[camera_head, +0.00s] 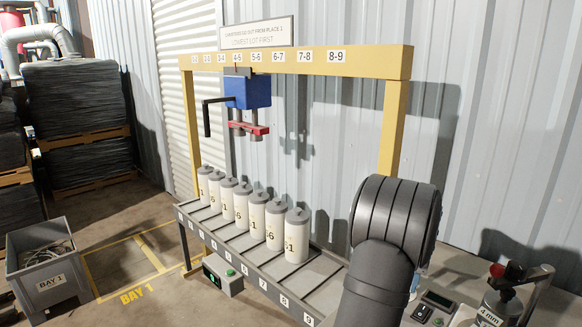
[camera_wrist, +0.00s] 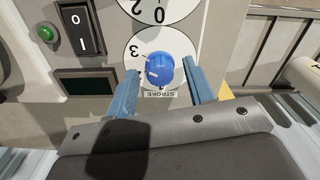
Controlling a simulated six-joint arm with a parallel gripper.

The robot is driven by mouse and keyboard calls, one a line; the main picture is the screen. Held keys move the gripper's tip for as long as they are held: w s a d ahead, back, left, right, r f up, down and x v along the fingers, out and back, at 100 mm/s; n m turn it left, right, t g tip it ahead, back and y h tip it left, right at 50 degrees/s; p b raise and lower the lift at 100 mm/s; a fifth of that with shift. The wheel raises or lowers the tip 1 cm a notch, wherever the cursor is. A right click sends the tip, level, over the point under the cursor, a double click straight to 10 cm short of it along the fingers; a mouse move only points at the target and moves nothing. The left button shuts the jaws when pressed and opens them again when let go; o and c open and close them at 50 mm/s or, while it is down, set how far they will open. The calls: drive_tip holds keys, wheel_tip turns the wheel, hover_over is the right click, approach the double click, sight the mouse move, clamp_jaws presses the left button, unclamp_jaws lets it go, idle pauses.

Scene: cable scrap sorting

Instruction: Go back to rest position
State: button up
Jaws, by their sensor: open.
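My gripper (camera_wrist: 160,68) is open in the wrist view, with one blue finger on each side of a blue knob (camera_wrist: 159,72). A small gap shows on each side of the knob, but I cannot tell whether a finger touches it. The knob sits on a round white dial (camera_wrist: 139,48) with numbers and a STROKE label. Nothing is held. In the head view my dark arm stands at the right, over the control panel (camera_head: 436,309), and hides most of the gripper.
A second dial (camera_wrist: 160,10), a black switch (camera_wrist: 80,28) and a green button (camera_wrist: 47,33) are close by. A row of white canisters (camera_head: 257,214) stands on a rack under a yellow frame (camera_head: 395,125) with a blue clamp unit (camera_head: 248,92). A grey bin (camera_head: 45,262) is far left.

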wheel_tip(320, 180, up, 18)
wheel_tip(320, 180, down, 18)
drive_tip(key=shift+r, duration=0.1)
drive_tip(key=shift+f, duration=0.2)
drive_tip(key=n, duration=0.6)
drive_tip(key=shift+r, duration=0.1)
drive_tip(key=n, duration=0.6)
drive_tip(key=shift+r, duration=0.6)
